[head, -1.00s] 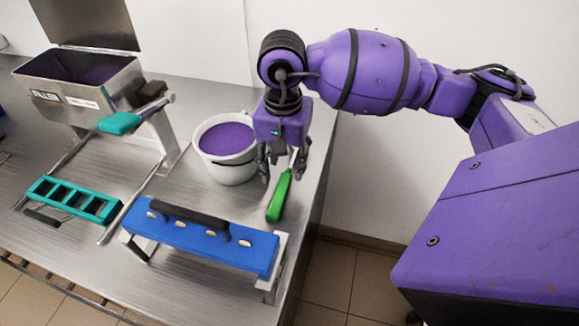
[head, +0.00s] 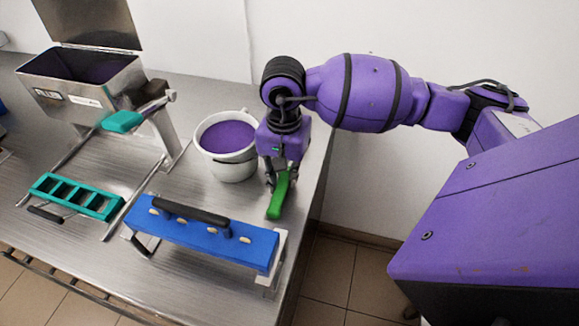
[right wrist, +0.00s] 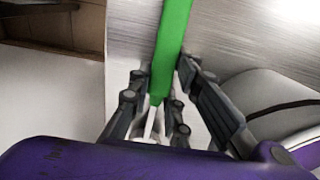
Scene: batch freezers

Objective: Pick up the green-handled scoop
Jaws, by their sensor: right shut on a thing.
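The green-handled scoop (head: 277,203) is at the right side of the steel table, right of the white bucket. Its green handle points toward the front of the table. My right gripper (head: 281,180) is over the handle's back end and shut on it. In the right wrist view the green handle (right wrist: 171,45) runs up between the fingers of the right gripper (right wrist: 166,75), and a pale metal stem shows below it. The scoop's far end is hidden by the gripper. I cannot tell whether the scoop still touches the table. My left gripper is not in view.
A white bucket of purple mix (head: 232,170) stands just left of the gripper. A blue bar with a black handle (head: 205,241) lies in front. A teal mould (head: 77,196) and a steel filler (head: 85,90) are at the left. The table's right edge is close.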

